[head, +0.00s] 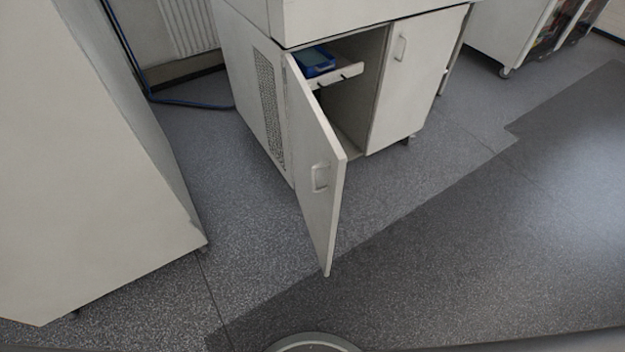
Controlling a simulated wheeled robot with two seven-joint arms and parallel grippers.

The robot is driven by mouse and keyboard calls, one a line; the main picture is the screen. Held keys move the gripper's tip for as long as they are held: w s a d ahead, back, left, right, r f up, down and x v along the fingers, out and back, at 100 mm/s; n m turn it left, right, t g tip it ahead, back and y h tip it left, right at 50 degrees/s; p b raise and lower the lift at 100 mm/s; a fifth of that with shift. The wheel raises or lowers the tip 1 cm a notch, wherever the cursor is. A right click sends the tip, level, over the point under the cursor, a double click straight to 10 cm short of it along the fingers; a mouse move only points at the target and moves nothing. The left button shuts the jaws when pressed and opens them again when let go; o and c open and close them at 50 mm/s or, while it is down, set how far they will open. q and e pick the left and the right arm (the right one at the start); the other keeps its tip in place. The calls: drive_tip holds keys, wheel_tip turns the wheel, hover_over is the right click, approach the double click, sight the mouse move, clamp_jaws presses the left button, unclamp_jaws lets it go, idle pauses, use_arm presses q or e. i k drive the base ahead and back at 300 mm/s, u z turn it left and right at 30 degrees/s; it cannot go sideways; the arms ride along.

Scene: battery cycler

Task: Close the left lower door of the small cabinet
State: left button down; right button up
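The small cabinet (243,88) is white-grey and stands at the top middle of the head view, with a perforated panel on its left side. Its left lower door (308,165) stands wide open, swung out from the left edge of the cabinet front toward me. The door's handle (320,177) is on its outer face, near the free edge. The right lower door (415,75) is shut and has its own handle (400,48). Neither of my grippers is in the view.
Inside the open compartment, a blue tray (315,62) sits on a white shelf (336,76). A large white unit (85,160) fills the left side. A wheeled white unit (505,35) stands at the top right. The grey floor (480,240) right of the door is clear.

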sight(319, 160)
drive_tip(key=u, duration=0.3)
drive_tip(key=i, duration=0.35)
drive_tip(key=z, duration=2.25)
